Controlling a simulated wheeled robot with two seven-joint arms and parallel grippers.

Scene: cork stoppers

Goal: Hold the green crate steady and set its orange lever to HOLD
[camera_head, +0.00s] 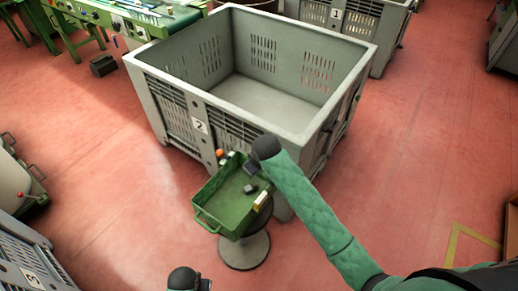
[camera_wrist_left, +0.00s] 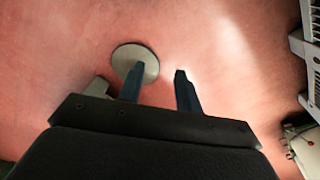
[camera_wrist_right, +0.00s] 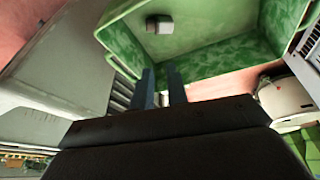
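The green crate (camera_head: 213,201) stands on a round-based stand in the head view. The orange lever knob (camera_head: 220,153) is at its back left corner. The HOLD marking is too small to read. My right gripper (camera_head: 249,168) is at the crate's back rim. In the right wrist view its fingers (camera_wrist_right: 161,76) are a little apart against the green crate (camera_wrist_right: 215,50); whether they pinch the rim is unclear. My left gripper is low at the bottom edge of the head view. In the left wrist view its fingers (camera_wrist_left: 158,74) are spread and empty above the floor.
A dark block (camera_head: 250,188) and a pale yellow label (camera_head: 261,200) show at the crate. A large grey bin (camera_head: 200,127) marked 2 stands close behind. The stand's round base (camera_head: 244,250) sits on the red floor. Floor to the crate's left is clear.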

